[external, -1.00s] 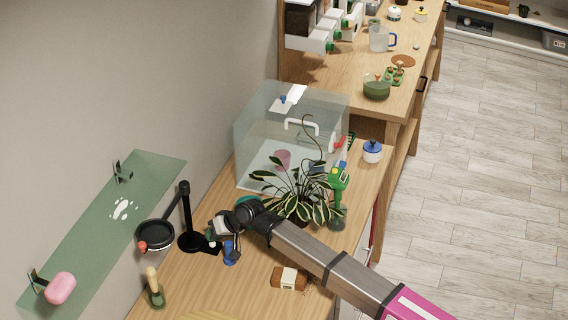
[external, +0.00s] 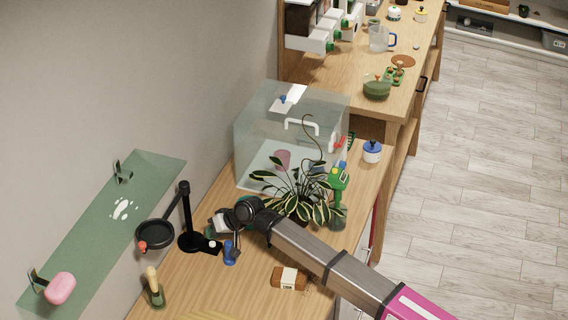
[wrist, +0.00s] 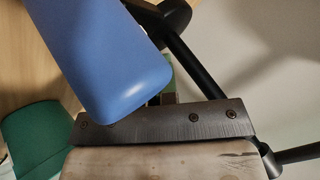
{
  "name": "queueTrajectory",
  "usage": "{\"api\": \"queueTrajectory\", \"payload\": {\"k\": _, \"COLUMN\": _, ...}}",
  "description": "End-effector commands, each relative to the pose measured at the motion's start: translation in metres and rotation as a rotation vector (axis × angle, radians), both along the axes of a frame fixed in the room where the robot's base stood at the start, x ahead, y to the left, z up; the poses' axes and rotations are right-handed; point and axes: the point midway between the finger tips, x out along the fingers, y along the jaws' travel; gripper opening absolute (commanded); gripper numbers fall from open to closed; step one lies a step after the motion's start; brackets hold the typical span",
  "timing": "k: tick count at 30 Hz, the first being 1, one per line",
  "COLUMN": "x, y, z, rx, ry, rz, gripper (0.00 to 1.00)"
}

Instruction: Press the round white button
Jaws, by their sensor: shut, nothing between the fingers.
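The round white button (external: 212,244) is a small pale dot on the black base of the stand (external: 186,220) in the external view. My gripper (external: 216,226) is just behind this base, close to the button but apart from it in the picture; its height above the table is hard to tell. I cannot make out the button there.
A blue object (external: 230,253) stands right of the stand's base. A leafy plant (external: 298,190) and a clear case (external: 262,140) stand behind my wrist. A wooden-handled tool (external: 154,288) is in front. A brown-and-white block (external: 289,279) lies nearer the table edge.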

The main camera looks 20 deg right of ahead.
Motion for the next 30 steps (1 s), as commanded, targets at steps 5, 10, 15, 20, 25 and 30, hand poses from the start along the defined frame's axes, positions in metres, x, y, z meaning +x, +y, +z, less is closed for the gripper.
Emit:
{"api": "queueTrajectory", "payload": {"k": 5, "x": 0.000, "y": 0.000, "z": 0.000, "rx": 0.000, "ry": 0.000, "rz": 0.000, "gripper": 0.00}}
{"api": "queueTrajectory", "payload": {"k": 10, "x": 0.000, "y": 0.000, "z": 0.002, "rx": 0.000, "ry": 0.000, "rz": 0.000, "gripper": 0.00}}
{"api": "queueTrajectory", "payload": {"k": 15, "x": 0.000, "y": 0.000, "z": 0.013, "rx": 0.000, "ry": 0.000, "rz": 0.000, "gripper": 0.00}}
{"api": "queueTrajectory", "payload": {"k": 20, "x": 0.000, "y": 0.000, "z": 0.026, "rx": 0.000, "ry": -0.001, "rz": -0.001, "gripper": 0.00}}
{"api": "queueTrajectory", "payload": {"k": 25, "x": 0.000, "y": 0.000, "z": 0.041, "rx": 0.000, "ry": 0.000, "rz": 0.000, "gripper": 0.00}}
{"api": "queueTrajectory", "payload": {"k": 30, "x": 0.001, "y": 0.000, "z": 0.055, "rx": 0.000, "ry": -0.001, "rz": -0.001, "gripper": 0.00}}
